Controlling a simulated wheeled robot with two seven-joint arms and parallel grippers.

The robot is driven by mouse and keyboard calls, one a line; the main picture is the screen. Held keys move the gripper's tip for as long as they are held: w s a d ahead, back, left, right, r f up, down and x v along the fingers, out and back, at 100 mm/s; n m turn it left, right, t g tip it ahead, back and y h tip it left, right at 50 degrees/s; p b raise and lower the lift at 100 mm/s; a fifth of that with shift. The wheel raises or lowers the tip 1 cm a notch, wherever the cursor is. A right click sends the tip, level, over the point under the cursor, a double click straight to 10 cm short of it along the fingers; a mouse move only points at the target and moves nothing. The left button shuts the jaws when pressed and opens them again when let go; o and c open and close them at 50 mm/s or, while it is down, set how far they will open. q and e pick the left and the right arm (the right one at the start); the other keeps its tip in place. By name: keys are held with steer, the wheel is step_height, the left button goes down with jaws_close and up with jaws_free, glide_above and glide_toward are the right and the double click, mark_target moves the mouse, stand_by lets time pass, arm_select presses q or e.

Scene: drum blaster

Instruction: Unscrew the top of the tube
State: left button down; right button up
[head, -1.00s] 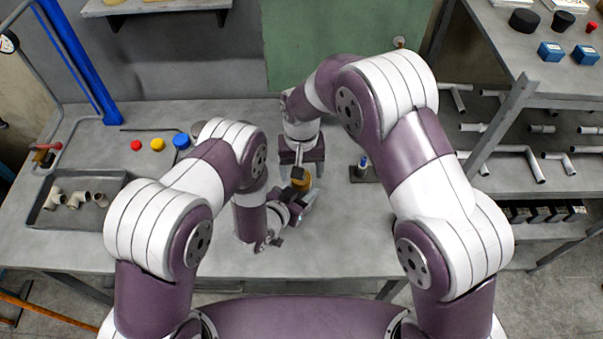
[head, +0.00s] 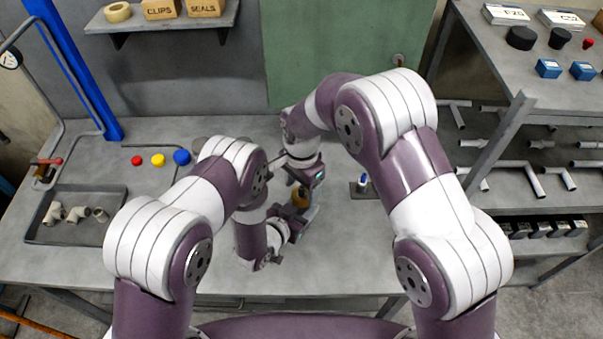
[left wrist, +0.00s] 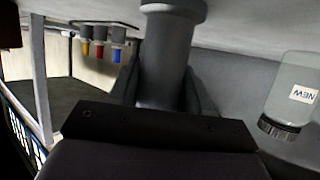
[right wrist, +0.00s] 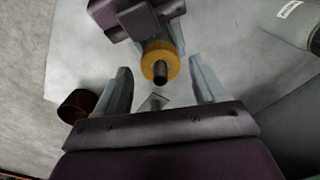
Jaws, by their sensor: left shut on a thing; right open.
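My left gripper (head: 304,214) is shut on the grey tube (left wrist: 170,60), which stands between its fingers in the left wrist view. The tube's orange-yellow top (head: 300,199) shows small in the head view, mostly covered by my right wrist. In the right wrist view the orange top (right wrist: 160,62) is a round collar with a dark stub at its middle. My right gripper (right wrist: 158,80) is open, with one finger on each side of the top and a gap on both sides. I cannot tell how far its fingertips reach along the top.
A stand with a small blue-and-white item (head: 363,182) is on the bench to the right. Red, yellow and blue caps (head: 157,160) and a grey tray (head: 60,228) of pipe fittings lie left. The bench's front right is clear.

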mark_target(301, 210)
steer(key=shift+f, duration=1.35)
steer(key=c, duration=1.1)
steer(key=n, duration=1)
steer(key=shift+r, duration=0.1)
steer(key=o, duration=1.2)
